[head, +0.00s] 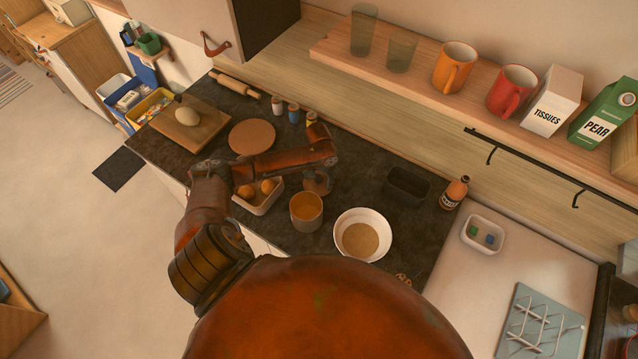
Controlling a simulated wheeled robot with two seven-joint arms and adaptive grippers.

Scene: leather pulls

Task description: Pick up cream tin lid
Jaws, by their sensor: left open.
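I cannot make out a cream tin lid for certain. A round tan tin (306,226) stands near the counter's front edge; its top looks tan-orange, and I cannot tell whether that is a lid or its inside. A wide white bowl (343,224) with a tan bottom stands to its right. My right gripper is out of view.
The dark counter (350,180) also holds a tray of orange fruit (263,203), a round brown board (252,137), small jars (293,113), a dark box (407,187) and an orange bottle (454,193). A shelf with mugs (455,67) overhangs the back.

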